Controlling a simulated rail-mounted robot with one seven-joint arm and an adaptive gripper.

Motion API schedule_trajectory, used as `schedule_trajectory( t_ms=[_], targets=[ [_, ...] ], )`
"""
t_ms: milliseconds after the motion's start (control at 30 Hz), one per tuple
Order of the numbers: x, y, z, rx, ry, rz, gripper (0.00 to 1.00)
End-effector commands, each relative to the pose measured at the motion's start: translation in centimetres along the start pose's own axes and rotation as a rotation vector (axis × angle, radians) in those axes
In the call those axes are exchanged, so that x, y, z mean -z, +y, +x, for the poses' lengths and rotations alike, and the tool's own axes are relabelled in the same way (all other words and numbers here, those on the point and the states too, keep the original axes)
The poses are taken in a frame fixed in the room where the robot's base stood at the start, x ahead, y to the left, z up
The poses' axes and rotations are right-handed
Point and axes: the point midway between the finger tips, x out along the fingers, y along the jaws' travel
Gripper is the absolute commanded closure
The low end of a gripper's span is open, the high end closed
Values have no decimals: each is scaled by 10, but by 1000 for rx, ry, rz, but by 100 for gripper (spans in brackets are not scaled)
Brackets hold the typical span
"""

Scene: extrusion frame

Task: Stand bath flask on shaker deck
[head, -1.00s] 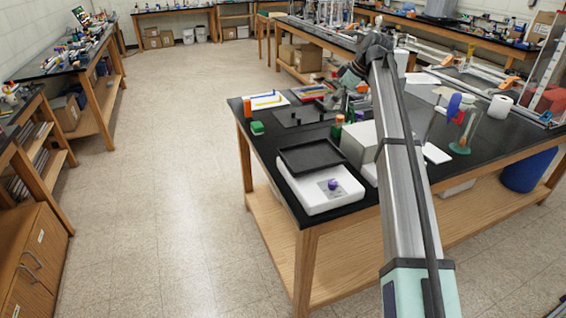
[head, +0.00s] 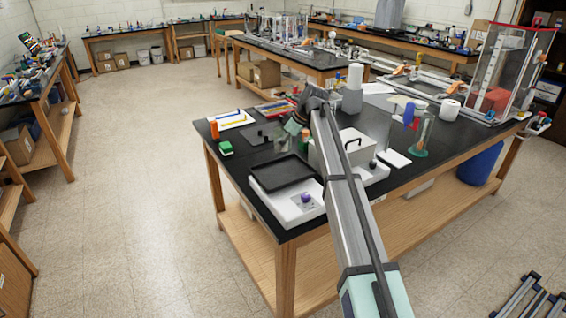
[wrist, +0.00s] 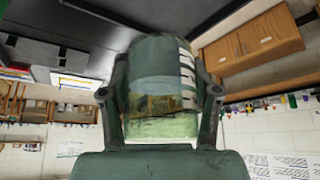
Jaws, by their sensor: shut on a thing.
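The shaker has a white body (head: 312,210) with a purple knob and a flat black deck (head: 268,181) with a low rim. Its deck is empty and it stands at the near left corner of the black-topped bench. My gripper (head: 293,128) is behind the shaker in the head view, its fingers too small to make out. In the wrist view my gripper (wrist: 162,92) is shut on the flask (wrist: 160,98), a clear vessel with pale marks and greenish liquid, one finger on each side.
A green-and-orange bottle (head: 303,141) is close to my gripper. A grey bottle (head: 352,92) and a tall glass cylinder (head: 421,135) stand farther right. A green block (head: 226,148) sits at the left edge.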

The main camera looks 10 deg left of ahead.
Motion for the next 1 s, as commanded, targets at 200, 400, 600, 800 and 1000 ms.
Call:
schedule_trajectory(
  t_ms=[200,400,600,800,1000],
  targets=[
    [-21,-1,35,2,-1,1,81],
    [-28,0,48,0,0,-1,81],
    [-36,-1,60,0,0,0,81],
    [-48,0,82,0,0,0,81],
    [-50,0,86,-1,1,-1,81]
  ],
)
